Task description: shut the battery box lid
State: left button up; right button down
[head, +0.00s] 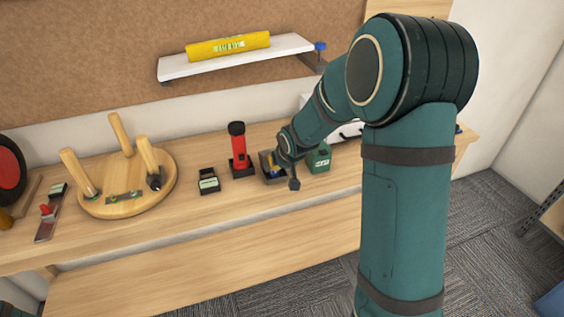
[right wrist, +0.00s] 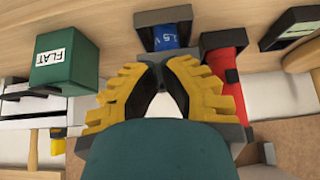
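The battery box (head: 266,160) is a small dark box on the wooden bench, between a red flashlight and a green container, partly behind my right gripper. In the right wrist view the box (right wrist: 140,33) is open at the top, with a blue battery (right wrist: 170,36) marked 1.5 V showing inside. I cannot clearly make out its lid, which my gripper may hide. My right gripper (right wrist: 162,62) has yellow pads. Its fingertips are together with nothing seen between them, close beside the box's edge; I cannot tell whether they touch it. My left gripper is not in view.
The red flashlight (head: 239,150) stands close left of the box, the green container (head: 319,158) marked FLAT close right. A small black meter (head: 208,181) lies farther left, beyond it a round wooden stand (head: 125,200). A shelf (head: 235,58) hangs above. The bench front is clear.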

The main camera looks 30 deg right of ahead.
jog(key=shift+r, duration=0.2)
dwell(0.7)
jog(key=shift+r+p, duration=0.65)
jog(key=shift+p, duration=0.1)
jog(key=shift+f, duration=0.1)
